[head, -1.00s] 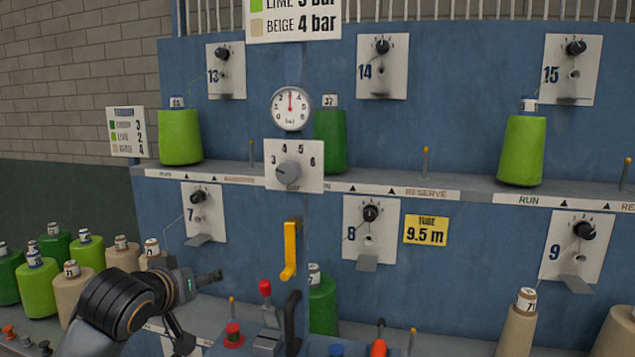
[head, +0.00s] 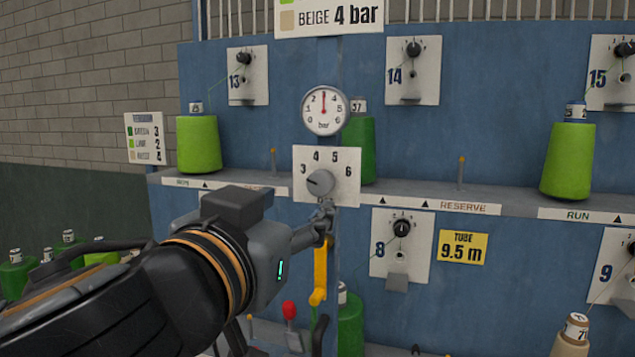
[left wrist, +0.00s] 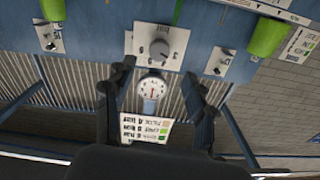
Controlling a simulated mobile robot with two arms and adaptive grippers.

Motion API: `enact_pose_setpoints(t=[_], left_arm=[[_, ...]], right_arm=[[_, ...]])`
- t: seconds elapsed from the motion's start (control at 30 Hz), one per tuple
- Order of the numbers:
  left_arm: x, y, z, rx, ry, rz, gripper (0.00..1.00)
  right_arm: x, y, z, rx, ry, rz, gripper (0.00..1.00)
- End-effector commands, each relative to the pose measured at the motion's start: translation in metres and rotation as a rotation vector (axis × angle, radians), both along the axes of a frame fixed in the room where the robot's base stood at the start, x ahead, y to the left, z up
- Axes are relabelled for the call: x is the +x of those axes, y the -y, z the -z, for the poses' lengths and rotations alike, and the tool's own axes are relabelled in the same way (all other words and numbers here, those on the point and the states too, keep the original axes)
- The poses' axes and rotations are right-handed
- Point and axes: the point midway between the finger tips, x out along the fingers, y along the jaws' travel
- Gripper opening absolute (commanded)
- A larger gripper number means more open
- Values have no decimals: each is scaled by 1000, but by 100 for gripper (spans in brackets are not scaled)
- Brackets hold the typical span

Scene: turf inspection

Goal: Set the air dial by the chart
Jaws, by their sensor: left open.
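The air dial (head: 320,183) is a grey knob on a white plate marked 3 to 6; its pointer is turned left, near 3. Above it, the round bar gauge (head: 325,111) has its red needle straight up. The chart (head: 330,18) is cut off at the top; its beige row reads 4 bar. My left gripper (head: 323,217) is just below the dial. The left wrist view is upside down; there my gripper (left wrist: 157,72) is open, its fingers apart with the dial (left wrist: 160,48) beyond and between them, apparently untouched. My right gripper is out of view.
A yellow handle (head: 319,275) hangs just below my gripper. A dark green cone (head: 358,150) stands behind the dial's right side, and a lime cone (head: 198,145) stands on the shelf (head: 440,205) at left. A small chart (head: 145,138) hangs farther left.

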Motion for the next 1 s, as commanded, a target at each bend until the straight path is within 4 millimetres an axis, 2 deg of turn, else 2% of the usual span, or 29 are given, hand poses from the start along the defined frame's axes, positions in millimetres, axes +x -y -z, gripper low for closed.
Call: enact_pose_setpoints(t=[0.03, 0.2, 0.4, 0.57, 0.83, 1.0], left_arm=[[12, 3, -3, 0, -4, -3, 55], [45, 14, -3, 1, -3, -3, 55], [70, 23, -2, 0, -1, 0, 55], [79, 26, -1, -1, 1, 0, 55], [80, 26, 0, 0, 1, 0, 55], [80, 26, 0, 0, 1, 0, 21]], right_arm=[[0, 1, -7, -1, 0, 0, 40], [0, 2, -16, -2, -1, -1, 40], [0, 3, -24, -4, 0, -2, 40], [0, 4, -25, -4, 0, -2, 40], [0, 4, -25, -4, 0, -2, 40], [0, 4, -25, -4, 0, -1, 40]])
